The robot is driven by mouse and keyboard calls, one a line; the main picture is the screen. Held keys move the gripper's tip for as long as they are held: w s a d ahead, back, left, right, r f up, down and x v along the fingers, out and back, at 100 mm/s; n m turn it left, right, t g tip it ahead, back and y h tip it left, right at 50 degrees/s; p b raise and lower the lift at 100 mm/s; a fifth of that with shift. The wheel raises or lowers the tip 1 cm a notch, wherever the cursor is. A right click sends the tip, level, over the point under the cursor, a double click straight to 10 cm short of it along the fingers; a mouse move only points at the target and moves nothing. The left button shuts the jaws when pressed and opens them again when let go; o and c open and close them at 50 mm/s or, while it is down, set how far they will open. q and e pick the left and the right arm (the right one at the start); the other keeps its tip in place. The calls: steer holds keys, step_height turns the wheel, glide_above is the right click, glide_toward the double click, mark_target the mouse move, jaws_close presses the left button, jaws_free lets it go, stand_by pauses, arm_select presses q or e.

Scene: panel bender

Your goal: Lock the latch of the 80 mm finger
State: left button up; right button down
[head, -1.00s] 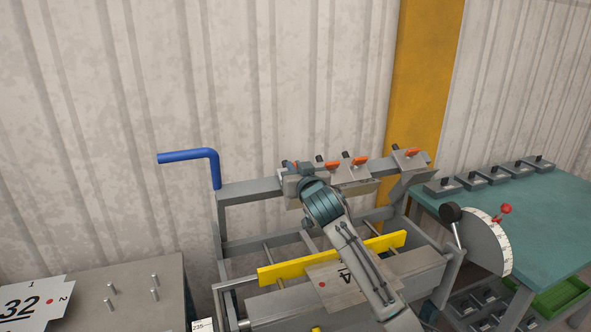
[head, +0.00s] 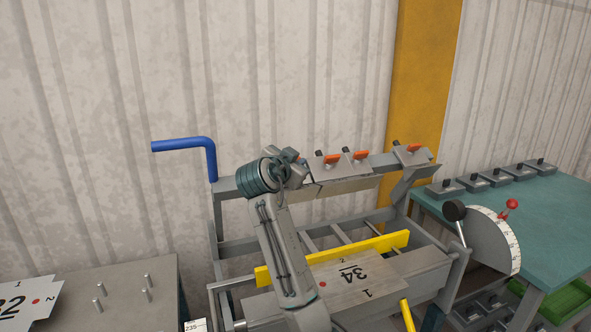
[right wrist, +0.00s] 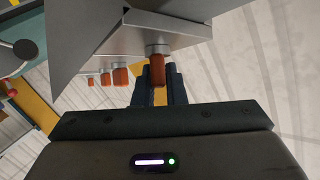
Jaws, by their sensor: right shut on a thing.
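My right gripper (head: 291,157) is at the left part of the clamping beam (head: 240,184) of the bender. In the right wrist view its two dark fingers (right wrist: 159,88) are shut on an orange latch handle (right wrist: 157,69) under a grey finger block. In the head view my wrist hides most of this latch and its finger. Further right on the beam are other fingers with orange latches, one (head: 332,158), another (head: 361,155) and one at the right end (head: 413,148). I cannot read any size marks on the fingers. My left gripper is not in view.
A sheet marked 34 (head: 365,290) lies on the bender bed in front of a yellow bar (head: 335,257). A blue crank handle (head: 184,145) stands at left. A dial with a red knob (head: 512,203) and a green table (head: 545,205) with several blocks are at right.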

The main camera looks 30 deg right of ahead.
steer(key=m+g+b, duration=0.2)
steer(key=m+g, duration=0.2)
steer(key=shift+f+h, duration=0.1)
steer(key=shift+h, duration=0.2)
steer(key=m+g+y+b, duration=0.1)
steer(key=m+g, duration=0.2)
steer(key=shift+s, duration=0.1)
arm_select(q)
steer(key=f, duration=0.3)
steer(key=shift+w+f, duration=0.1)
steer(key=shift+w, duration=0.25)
arm_select(e)
steer(key=shift+m+g, duration=0.4)
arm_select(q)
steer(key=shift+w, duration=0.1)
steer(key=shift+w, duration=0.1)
arm_select(e)
steer(key=c, duration=1.5)
jaws_free()
